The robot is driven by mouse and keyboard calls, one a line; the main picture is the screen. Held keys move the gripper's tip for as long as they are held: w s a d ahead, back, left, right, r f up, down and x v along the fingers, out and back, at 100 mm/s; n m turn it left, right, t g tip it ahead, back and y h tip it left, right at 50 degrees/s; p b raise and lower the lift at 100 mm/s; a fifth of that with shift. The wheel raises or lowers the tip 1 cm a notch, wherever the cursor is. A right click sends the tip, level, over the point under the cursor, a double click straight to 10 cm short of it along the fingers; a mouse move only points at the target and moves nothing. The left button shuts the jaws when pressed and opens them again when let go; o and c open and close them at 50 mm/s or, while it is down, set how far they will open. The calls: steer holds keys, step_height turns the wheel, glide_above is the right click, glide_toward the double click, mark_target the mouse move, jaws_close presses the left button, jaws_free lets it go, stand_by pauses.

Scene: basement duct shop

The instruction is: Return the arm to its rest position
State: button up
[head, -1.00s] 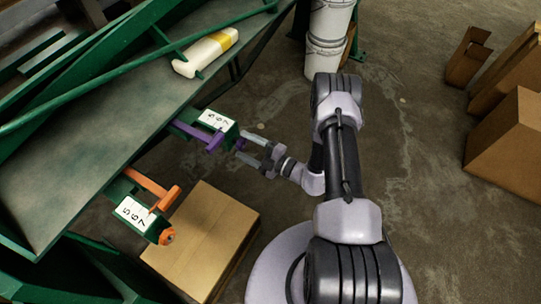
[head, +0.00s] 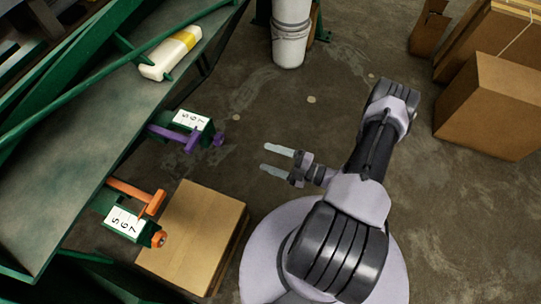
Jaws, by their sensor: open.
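My gripper (head: 278,160) is open and empty, with its two pale fingers pointing left. It hangs over open floor, to the right of the green bench and apart from everything. My arm folds back above my round base at the lower right. On the bench edge, a purple handle (head: 190,138) with a white number plate (head: 188,121) lies left of the gripper, with a clear gap between. Below it are an orange handle (head: 137,193) and a second number plate (head: 124,222).
A cardboard box (head: 190,237) stands on the floor near my base. The green bench (head: 75,160) fills the left, with a white and yellow bottle (head: 170,53). White buckets (head: 290,35) stand at the top, and cartons (head: 490,105) at the right. The middle floor is clear.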

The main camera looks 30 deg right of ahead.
steer(key=a+r+n+g+y, duration=0.1)
steer(key=a+r+n+g, duration=0.5)
steer(key=r+n, duration=0.6)
steer(key=a+r+n+g, duration=0.4)
steer(key=r+n+g, duration=0.3)
steer(key=r+n, duration=0.45)
steer(key=s+a+r+n+t+h, duration=0.2)
steer(key=s+r+n+h, duration=0.2)
steer(key=r+n, duration=0.3)
steer(key=s+a+r+n+t+h, duration=0.2)
steer(key=s+r+n+h, duration=0.3)
steer(key=n, duration=1.3)
step_height(320, 180, up, 2)
steer(key=shift+s+r+h, duration=0.15)
steer(key=shift+s+h, duration=0.15)
steer(key=shift+s, duration=0.4)
steer(key=shift+a, duration=0.1)
